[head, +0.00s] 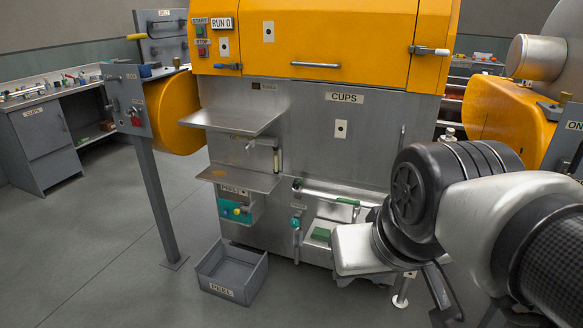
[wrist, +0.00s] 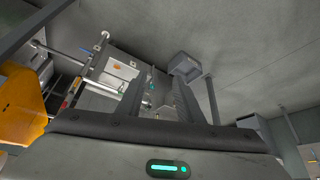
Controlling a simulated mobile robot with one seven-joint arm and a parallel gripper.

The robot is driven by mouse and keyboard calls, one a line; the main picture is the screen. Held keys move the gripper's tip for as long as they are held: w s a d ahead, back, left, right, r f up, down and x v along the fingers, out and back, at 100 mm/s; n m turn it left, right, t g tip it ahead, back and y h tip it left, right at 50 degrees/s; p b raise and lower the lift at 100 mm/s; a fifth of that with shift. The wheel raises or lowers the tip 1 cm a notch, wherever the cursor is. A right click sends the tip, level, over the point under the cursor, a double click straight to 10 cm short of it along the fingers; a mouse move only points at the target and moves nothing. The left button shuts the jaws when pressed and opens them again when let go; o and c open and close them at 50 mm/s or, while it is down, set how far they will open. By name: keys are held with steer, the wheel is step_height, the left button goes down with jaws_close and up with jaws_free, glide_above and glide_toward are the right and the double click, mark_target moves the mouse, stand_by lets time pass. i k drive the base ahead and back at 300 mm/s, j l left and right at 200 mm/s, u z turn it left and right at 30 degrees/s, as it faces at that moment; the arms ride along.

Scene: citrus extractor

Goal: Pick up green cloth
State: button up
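A small flat green piece, which looks like the green cloth (head: 320,234), lies on the low metal ledge at the front of the machine in the head view. A second narrow green patch (head: 348,201) shows above it by a bar; I cannot tell what it is. My gripper (wrist: 158,88) is open in the wrist view, with its two dark fingers apart and nothing seen between them. In the head view my arm reaches in from the right, and its wrist covers the area just right of the green cloth. A tiny green spot (wrist: 121,90) shows left of the fingers in the wrist view; it is unclear.
The grey PEEL bin (head: 232,272) stands on the floor before the machine; it also shows in the wrist view (wrist: 185,66). A slanted grey post (head: 158,205) stands at left. Metal shelves (head: 236,121) jut from the machine. The floor at left is clear.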

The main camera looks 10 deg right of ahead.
mark_target(322, 234)
steer(key=z, duration=0.2)
steer(key=i+j, duration=0.25)
steer(key=i, duration=0.2)
steer(key=i+j+z, duration=0.1)
steer(key=i, duration=0.4)
steer(key=i+j, duration=0.65)
steer(key=i, duration=0.25)
steer(key=z, duration=0.05)
